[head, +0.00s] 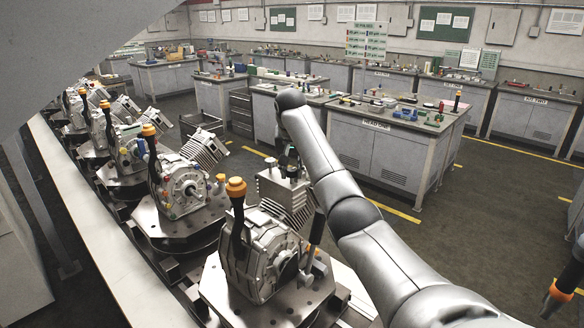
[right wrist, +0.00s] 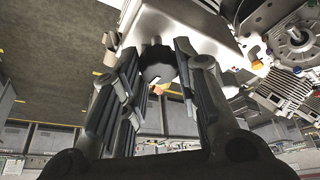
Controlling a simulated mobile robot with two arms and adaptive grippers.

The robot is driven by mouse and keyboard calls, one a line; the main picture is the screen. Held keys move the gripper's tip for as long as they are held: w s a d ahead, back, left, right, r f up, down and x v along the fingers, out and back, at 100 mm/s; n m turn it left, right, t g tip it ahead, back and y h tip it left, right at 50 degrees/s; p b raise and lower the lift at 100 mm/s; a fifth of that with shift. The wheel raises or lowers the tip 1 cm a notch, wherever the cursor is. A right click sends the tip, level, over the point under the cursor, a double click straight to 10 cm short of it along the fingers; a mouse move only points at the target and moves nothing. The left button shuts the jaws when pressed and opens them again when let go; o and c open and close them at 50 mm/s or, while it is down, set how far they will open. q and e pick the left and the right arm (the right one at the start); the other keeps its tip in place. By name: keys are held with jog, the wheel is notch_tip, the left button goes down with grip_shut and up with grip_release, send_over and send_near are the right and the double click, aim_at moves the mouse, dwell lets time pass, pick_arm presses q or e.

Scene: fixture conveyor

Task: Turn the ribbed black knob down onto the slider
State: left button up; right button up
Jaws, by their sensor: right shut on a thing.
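The ribbed black knob (right wrist: 157,66) sits between the fingers of my right gripper (right wrist: 156,60) in the right wrist view. The gripper is shut on it, with a finger on each side. A small metal stem shows beyond the knob, against a pale metal block (right wrist: 190,25). In the head view my right gripper (head: 289,160) is above the finned metal block of the nearest engine unit (head: 265,255), partly hidden behind my right arm. The slider cannot be told apart clearly; the contact below the knob is hidden. My left gripper is not in view.
More engine units (head: 183,185) on dark plates line the conveyor toward the back left. An upright black lever with an orange cap (head: 236,188) stands close left of my right gripper. Workbenches (head: 395,140) stand behind, with open floor between.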

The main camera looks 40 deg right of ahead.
jog(key=m, duration=0.2)
jog(key=m+g+h, duration=0.1)
jog(key=m, duration=0.2)
jog(key=shift+w+r+m+g, duration=0.25)
jog(key=shift+m+g, duration=0.05)
jog(key=shift+g, duration=0.1)
jog(key=shift+r+m+g+h, duration=0.1)
jog(key=shift+m+g+h, duration=0.25)
jog(key=shift+m, duration=0.85)
jog(key=shift+w+m+g, duration=0.1)
jog(key=shift+m+g, duration=0.15)
jog(key=shift+m, duration=0.25)
jog(key=o, duration=0.9)
jog(key=shift+c, duration=0.2)
jog(key=shift+o, duration=0.8)
jog(key=shift+a, duration=0.1)
jog(key=v, duration=0.7)
